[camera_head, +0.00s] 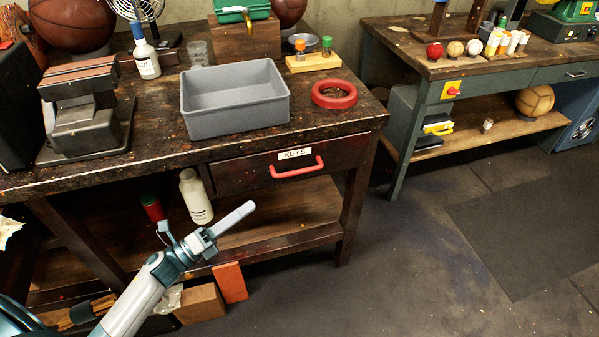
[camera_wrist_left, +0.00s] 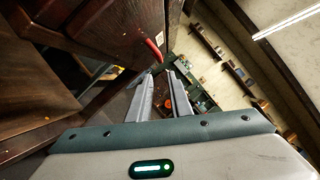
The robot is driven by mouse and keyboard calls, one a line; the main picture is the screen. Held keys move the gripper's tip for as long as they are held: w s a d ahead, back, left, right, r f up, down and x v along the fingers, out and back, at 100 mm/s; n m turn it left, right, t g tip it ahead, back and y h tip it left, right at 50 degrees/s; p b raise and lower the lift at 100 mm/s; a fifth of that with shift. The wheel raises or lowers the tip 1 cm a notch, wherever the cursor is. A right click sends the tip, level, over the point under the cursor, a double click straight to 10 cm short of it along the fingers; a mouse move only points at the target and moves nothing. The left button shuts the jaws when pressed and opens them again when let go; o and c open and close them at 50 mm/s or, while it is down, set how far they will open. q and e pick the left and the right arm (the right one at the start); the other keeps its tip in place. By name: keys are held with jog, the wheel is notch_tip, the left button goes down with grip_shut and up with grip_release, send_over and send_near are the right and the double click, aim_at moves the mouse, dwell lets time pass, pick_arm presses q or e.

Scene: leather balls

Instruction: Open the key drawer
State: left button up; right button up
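The key drawer (camera_head: 240,174) is a dark wooden drawer under the workbench top, with a white KEYS label (camera_head: 294,154) and a red bar handle (camera_head: 297,168). The drawer looks closed, its front about in line with the bench. My left gripper (camera_head: 238,217) is below and left of the handle, apart from it. In the left wrist view the fingers of my left gripper (camera_wrist_left: 163,88) are spread with a gap between them and nothing held. The red handle (camera_wrist_left: 154,48) shows beyond the fingertips, slightly to the left. My right gripper is in neither view.
The workbench top (camera_head: 350,118) holds a grey bin (camera_head: 235,115) and a red ring (camera_head: 334,95). On the lower shelf, a white bottle (camera_head: 196,197) and a red can (camera_head: 153,207) stand near my left arm. Open floor (camera_head: 420,260) lies to the right.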

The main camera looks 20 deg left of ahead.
aim_at(298, 172)
pick_arm(q)
jog(key=shift+w, duration=0.1)
